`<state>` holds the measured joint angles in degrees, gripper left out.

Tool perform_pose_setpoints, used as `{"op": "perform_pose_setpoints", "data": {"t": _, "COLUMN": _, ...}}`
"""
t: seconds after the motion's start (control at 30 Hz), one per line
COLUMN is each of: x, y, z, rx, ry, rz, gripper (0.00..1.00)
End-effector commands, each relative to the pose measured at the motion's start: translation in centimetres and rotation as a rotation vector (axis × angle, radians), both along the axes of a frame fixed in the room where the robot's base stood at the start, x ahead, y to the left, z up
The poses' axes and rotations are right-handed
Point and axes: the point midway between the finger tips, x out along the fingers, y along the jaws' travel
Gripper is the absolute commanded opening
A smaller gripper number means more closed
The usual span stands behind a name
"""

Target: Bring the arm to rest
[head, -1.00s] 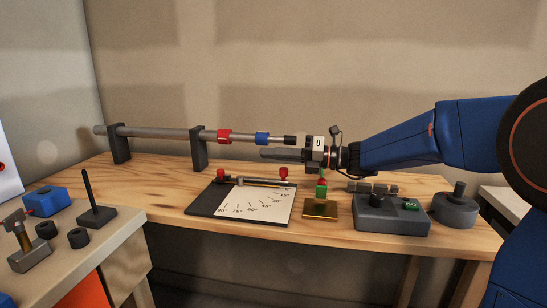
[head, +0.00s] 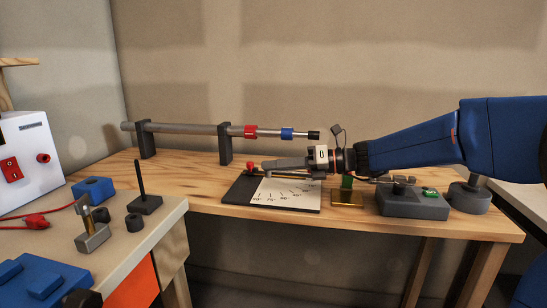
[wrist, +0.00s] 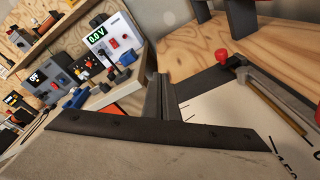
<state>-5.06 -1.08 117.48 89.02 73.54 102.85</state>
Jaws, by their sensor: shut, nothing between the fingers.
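My gripper (head: 272,165) is shut and empty at the end of my blue arm. In the head view it points left, low over the wooden bench, and lies across the back of the black board with the white angle chart (head: 285,195). I cannot tell whether it touches the board. In the wrist view the closed fingers (wrist: 158,95) fill the middle, and the chart (wrist: 230,115) with its red knob (wrist: 222,56) lies to their right.
Behind the gripper a grey rod with red and blue collars (head: 250,131) rests on two black stands (head: 225,145). A brass plate with a green block (head: 346,197) and a grey device (head: 410,203) stand right. A white box (head: 32,160) stands at far left.

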Motion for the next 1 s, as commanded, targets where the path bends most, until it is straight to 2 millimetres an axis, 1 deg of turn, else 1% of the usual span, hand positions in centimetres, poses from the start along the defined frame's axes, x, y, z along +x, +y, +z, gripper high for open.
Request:
{"op": "perform_pose_setpoints", "data": {"t": 0.03, "x": -0.9, "y": -0.2, "z": -0.3, "rx": -0.03, "ry": -0.037, "rz": 0.009, "gripper": 0.0}}
{"op": "perform_pose_setpoints", "data": {"t": 0.17, "x": -3.3, "y": -1.0, "z": -1.4, "rx": -0.125, "ry": -0.153, "rz": 0.045, "gripper": 0.0}}
{"op": "perform_pose_setpoints", "data": {"t": 0.27, "x": -5.6, "y": -1.9, "z": -2.6, "rx": -0.22, "ry": -0.271, "rz": 0.087, "gripper": 0.0}}
{"op": "perform_pose_setpoints", "data": {"t": 0.37, "x": -8.6, "y": -3.3, "z": -4.3, "rx": -0.346, "ry": -0.428, "rz": 0.153, "gripper": 0.0}}
{"op": "perform_pose_setpoints", "data": {"t": 0.4, "x": -10.0, "y": -4.0, "z": -5.1, "rx": -0.403, "ry": -0.498, "rz": 0.187, "gripper": 0.0}}
{"op": "perform_pose_setpoints", "data": {"t": 0.57, "x": -14.9, "y": -7.4, "z": -8.4, "rx": -0.624, "ry": -0.776, "rz": 0.35, "gripper": 0.0}}
{"op": "perform_pose_setpoints", "data": {"t": 0.7, "x": -18.7, "y": -10.9, "z": -11.2, "rx": -0.807, "ry": -1.01, "rz": 0.527, "gripper": 0.0}}
{"op": "perform_pose_setpoints", "data": {"t": 0.87, "x": -22.6, "y": -15.3, "z": -14.2, "rx": -0.997, "ry": -1.257, "rz": 0.773, "gripper": 0.0}}
{"op": "perform_pose_setpoints", "data": {"t": 1.0, "x": -25.6, "y": -19.4, "z": -16.4, "rx": -1.144, "ry": -1.447, "rz": 1.029, "gripper": 0.0}}
